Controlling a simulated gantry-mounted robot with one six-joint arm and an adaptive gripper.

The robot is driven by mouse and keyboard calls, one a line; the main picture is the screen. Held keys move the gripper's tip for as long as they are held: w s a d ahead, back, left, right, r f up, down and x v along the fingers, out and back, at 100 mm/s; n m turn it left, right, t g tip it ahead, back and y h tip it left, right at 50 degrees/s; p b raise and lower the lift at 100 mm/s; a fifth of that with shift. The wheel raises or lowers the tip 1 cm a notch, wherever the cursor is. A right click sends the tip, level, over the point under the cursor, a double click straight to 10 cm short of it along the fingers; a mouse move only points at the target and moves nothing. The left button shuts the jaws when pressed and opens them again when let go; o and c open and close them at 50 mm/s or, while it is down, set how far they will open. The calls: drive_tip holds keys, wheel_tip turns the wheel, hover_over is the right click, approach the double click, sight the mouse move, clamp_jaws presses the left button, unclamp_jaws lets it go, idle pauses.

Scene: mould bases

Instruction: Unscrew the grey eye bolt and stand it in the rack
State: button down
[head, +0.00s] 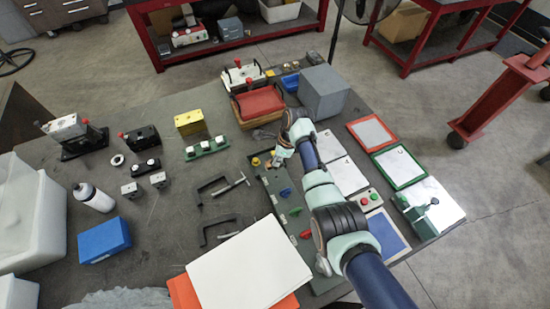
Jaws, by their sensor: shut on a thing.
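My gripper (279,159) is low over the far end of a long grey-green block (268,182), just right of a yellow piece on it. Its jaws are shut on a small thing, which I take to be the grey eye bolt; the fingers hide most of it. I cannot tell whether its thread is still in the block. Yellow (256,161), blue (285,191) and red (305,234) pieces stand along the block. I cannot tell for sure which object is the rack.
My arm covers the block's right side. Framed panels (398,167) lie to the right, and a grey box (323,92) stands behind. Black clamps (215,230) lie to the left. White sheets (250,268) lie at the front. The table's left middle has clear patches.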

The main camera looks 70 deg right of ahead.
sight(277, 168)
drive_tip(key=shift+w+d+f, duration=0.2)
drive_tip(key=shift+f, duration=0.05)
drive_tip(key=shift+s+a, duration=0.15)
drive_tip(key=shift+a+r+p, duration=0.1)
drive_tip(key=shift+r+p, duration=0.3)
drive_tip(key=shift+p, duration=0.65)
drive_tip(key=shift+f+p, duration=0.1)
drive_tip(key=shift+p, duration=0.3)
drive_tip(key=b+x, duration=0.2)
drive_tip(key=s+b+x, duration=0.1)
drive_tip(key=b+x, duration=0.2)
drive_tip(key=shift+d+f, duration=0.15)
drive_tip(key=shift+d, duration=0.05)
drive_tip(key=shift+f+b, duration=0.35)
drive_tip(key=shift+f, duration=0.5)
drive_tip(key=shift+b+x, duration=0.8)
drive_tip(key=shift+x, duration=0.05)
drive_tip(key=shift+s+d, duration=0.1)
drive_tip(key=shift+s, duration=0.05)
